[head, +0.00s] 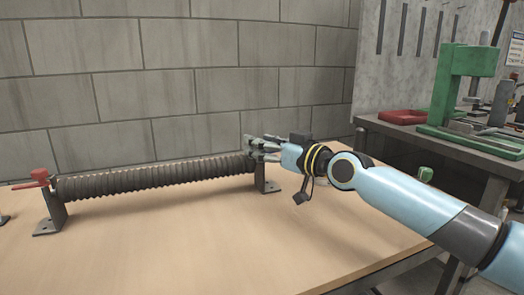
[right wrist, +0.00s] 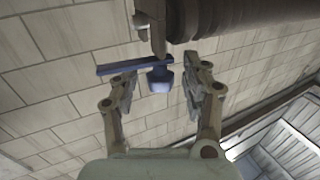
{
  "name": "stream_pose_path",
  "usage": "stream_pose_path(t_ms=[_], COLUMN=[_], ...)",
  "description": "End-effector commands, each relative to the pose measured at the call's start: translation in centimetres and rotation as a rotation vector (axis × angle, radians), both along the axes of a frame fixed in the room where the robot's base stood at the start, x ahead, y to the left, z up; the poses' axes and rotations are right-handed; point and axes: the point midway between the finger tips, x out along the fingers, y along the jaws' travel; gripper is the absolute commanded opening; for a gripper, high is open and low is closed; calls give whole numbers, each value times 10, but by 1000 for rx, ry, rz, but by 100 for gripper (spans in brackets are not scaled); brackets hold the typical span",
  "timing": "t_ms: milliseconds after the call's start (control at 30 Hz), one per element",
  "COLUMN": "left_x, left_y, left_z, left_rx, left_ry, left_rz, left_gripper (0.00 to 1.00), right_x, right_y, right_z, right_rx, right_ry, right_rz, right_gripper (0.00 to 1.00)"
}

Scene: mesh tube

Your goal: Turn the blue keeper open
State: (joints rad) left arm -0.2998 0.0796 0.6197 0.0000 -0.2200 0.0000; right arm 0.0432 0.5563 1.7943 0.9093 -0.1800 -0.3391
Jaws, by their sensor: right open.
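The blue keeper (right wrist: 160,80) shows in the right wrist view as a blue knob with a flat bar reaching to the left. It sits at the end of the dark ribbed mesh tube (head: 150,178). My right gripper (head: 262,147) is at the tube's right end, by the right bracket (head: 266,184), and hides the keeper in the head view. In the right wrist view its open fingers (right wrist: 160,88) stand on either side of the knob, with gaps seeming to show. My left gripper is not seen.
A red keeper (head: 36,178) sits on the left bracket (head: 50,215). The wooden table (head: 200,245) is clear in front of the tube. A block wall stands behind. A side bench at right holds a green press (head: 465,80) and a red tray (head: 402,117).

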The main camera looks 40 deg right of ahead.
Motion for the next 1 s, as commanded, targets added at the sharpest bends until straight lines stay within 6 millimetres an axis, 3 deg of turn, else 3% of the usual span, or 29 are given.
stream_pose_path(t_ms=[267,633,1000], left_x=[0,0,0], left_y=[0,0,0], left_z=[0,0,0], left_rx=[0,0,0], left_ry=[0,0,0], left_rz=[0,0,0], left_gripper=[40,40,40], right_x=[2,2,2], right_y=[1,1,1], right_z=[0,0,0], right_rx=[0,0,0], right_ry=[1,0,1], right_rz=[1,1,1], right_gripper=[47,2,0])
